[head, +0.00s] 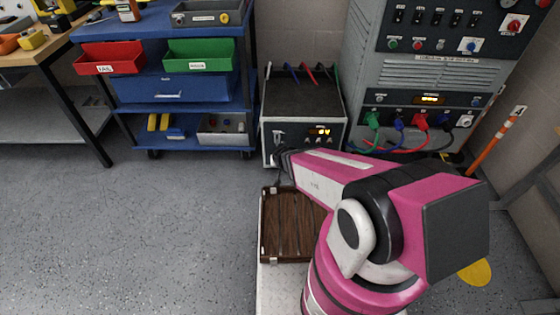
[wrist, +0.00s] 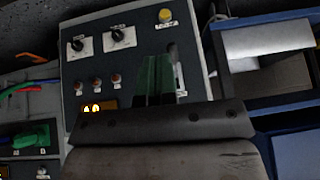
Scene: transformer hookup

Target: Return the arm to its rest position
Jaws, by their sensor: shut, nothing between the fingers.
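My pink and dark arm reaches forward from the lower right in the head view, bent at a large joint. My gripper (head: 283,162) is at its far end, close to the front of a grey instrument box (head: 300,98), and partly hidden by the arm. In the wrist view my gripper (wrist: 155,80) shows as dark green fingers close together, with nothing between them. They overlap the box's panel (wrist: 125,70) in the picture, beside a pale upright part. I cannot tell whether they touch it.
A blue cart (head: 175,88) with red and green bins stands left of the box. A tall grey cabinet (head: 440,75) with coloured plugs and cables stands to the right. An orange-striped pole (head: 497,140) leans beside it. The left floor (head: 120,230) is clear.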

